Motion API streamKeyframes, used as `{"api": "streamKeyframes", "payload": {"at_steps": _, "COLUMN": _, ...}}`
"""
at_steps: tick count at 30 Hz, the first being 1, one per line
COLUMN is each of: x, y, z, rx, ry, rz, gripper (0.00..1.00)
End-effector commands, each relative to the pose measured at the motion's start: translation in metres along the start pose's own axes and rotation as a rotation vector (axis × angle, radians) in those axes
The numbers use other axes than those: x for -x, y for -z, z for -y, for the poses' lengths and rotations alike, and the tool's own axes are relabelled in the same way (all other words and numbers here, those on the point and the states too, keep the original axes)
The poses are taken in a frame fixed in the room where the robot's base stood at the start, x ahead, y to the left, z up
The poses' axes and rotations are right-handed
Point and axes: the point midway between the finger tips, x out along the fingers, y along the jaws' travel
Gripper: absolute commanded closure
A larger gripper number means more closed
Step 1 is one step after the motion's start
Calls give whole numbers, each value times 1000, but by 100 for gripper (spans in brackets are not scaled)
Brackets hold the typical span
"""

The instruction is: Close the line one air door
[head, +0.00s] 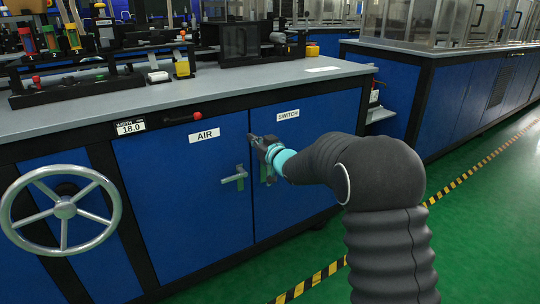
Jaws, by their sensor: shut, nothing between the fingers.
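The air door (177,187) is the blue cabinet panel under the label "AIR" (204,135). It looks flush with the cabinet front. Its silver lever handle (235,178) sits near its right edge. My gripper (256,141) is shut and empty, in front of the cabinet near the top of the seam between the air door and the switch door (308,160). It is above and right of the air handle, apart from it in the picture. The switch door's handle is mostly hidden behind my gripper and wrist. Whether the fingertips touch a panel I cannot tell.
A grey worktop (240,88) above the doors carries machine parts. A large handwheel (64,209) projects at the left. A small red-tipped lever (197,116) sticks out under the worktop edge. Green floor with yellow-black tape (318,279) lies in front, mostly clear.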

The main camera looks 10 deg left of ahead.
Motion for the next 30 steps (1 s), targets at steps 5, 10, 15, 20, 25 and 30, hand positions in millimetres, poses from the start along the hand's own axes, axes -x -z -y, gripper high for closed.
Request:
{"api": "streamKeyframes", "payload": {"at_steps": 5, "x": 40, "y": 0, "z": -2, "rx": 0, "ry": -5, "rz": 1, "gripper": 100}}
{"api": "streamKeyframes", "payload": {"at_steps": 10, "x": 74, "y": -1, "z": -3, "rx": 0, "ry": -8, "rz": 2, "gripper": 100}}
{"api": "streamKeyframes", "payload": {"at_steps": 15, "x": 95, "y": -1, "z": -1, "rx": 1, "ry": -6, "rz": 3, "gripper": 100}}
{"api": "streamKeyframes", "payload": {"at_steps": 20, "x": 104, "y": -2, "z": -1, "rx": 11, "ry": -5, "rz": 5, "gripper": 100}}
{"api": "streamKeyframes", "payload": {"at_steps": 25, "x": 108, "y": -30, "z": -18, "rx": 55, "ry": -83, "rz": 131, "gripper": 100}}
{"api": "streamKeyframes", "payload": {"at_steps": 30, "x": 142, "y": -99, "z": -45, "rx": 56, "ry": -239, "rz": 420, "gripper": 100}}
